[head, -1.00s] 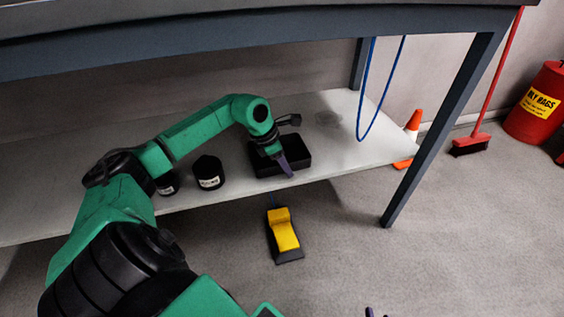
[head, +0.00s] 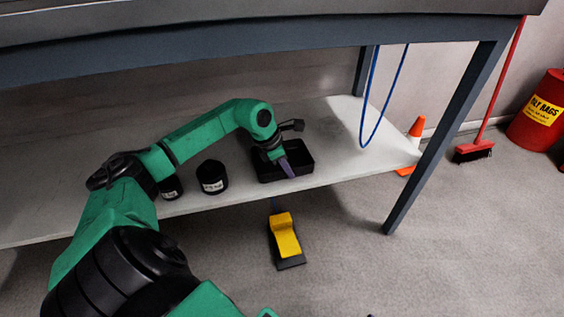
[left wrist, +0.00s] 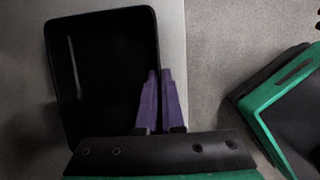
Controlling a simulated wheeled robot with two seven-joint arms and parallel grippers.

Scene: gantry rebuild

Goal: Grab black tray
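The black tray (head: 298,158) is a shallow open box on the grey lower shelf, near its front edge. My left gripper (head: 288,168) reaches down to the tray's front side. In the left wrist view, the tray (left wrist: 100,60) fills the upper left. There, the purple fingers of my left gripper (left wrist: 160,75) are close together at the tray's right wall, one inside and one outside. They appear shut on that wall. The tray looks empty where visible and rests flat. My right gripper does not show clearly.
Two black labelled pots (head: 212,178) (head: 170,188) stand left of the tray. A yellow and black pedal (head: 285,236) lies on the floor below.

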